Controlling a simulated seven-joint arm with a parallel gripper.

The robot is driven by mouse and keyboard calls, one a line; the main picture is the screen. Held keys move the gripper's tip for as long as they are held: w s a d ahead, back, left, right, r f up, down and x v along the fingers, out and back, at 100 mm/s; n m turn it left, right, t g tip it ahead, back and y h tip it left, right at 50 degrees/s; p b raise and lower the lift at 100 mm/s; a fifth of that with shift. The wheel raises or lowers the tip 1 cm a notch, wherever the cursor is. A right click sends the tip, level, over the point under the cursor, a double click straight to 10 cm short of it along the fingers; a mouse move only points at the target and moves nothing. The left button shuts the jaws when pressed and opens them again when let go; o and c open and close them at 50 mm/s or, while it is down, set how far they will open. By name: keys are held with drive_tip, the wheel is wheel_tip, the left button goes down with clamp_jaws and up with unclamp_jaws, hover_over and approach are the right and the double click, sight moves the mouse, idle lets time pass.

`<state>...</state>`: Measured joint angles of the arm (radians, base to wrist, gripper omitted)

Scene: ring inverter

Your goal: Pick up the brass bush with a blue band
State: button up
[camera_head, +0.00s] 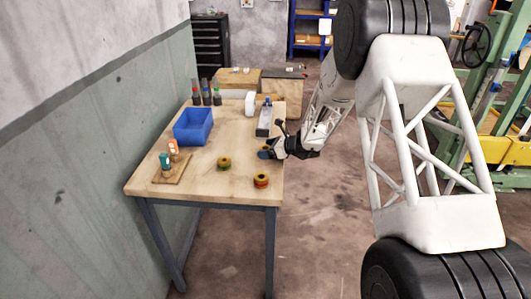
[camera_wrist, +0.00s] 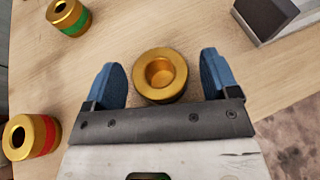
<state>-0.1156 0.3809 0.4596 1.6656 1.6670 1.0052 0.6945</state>
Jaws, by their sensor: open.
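A brass bush (camera_wrist: 160,76) stands between the two blue fingers of my gripper (camera_wrist: 165,82) in the wrist view, with gaps on both sides. It is seen nearly from above, and its band cannot be made out. My gripper is open around it. In the head view my gripper (camera_head: 268,152) is low over the right edge of the table, mostly hiding that bush. A brass bush with a green band (camera_wrist: 68,17) and one with a red band (camera_wrist: 32,137) lie to the left; they also show in the head view, green (camera_head: 224,163) and red (camera_head: 261,181).
A blue bin (camera_head: 193,126) stands at the table's left. A wooden board (camera_head: 171,174) with two upright pieces is in front of it. A grey block (camera_wrist: 266,16) is beyond the right finger. Bottles (camera_head: 205,92) stand at the back. The wooden table's (camera_head: 205,185) front middle is clear.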

drive_tip(key=shift+w+a+f, duration=0.1)
drive_tip(key=shift+a, duration=0.25)
idle(0.3)
drive_tip(key=c, duration=1.3)
wheel_tip(320, 180, up, 10)
idle(0.6)
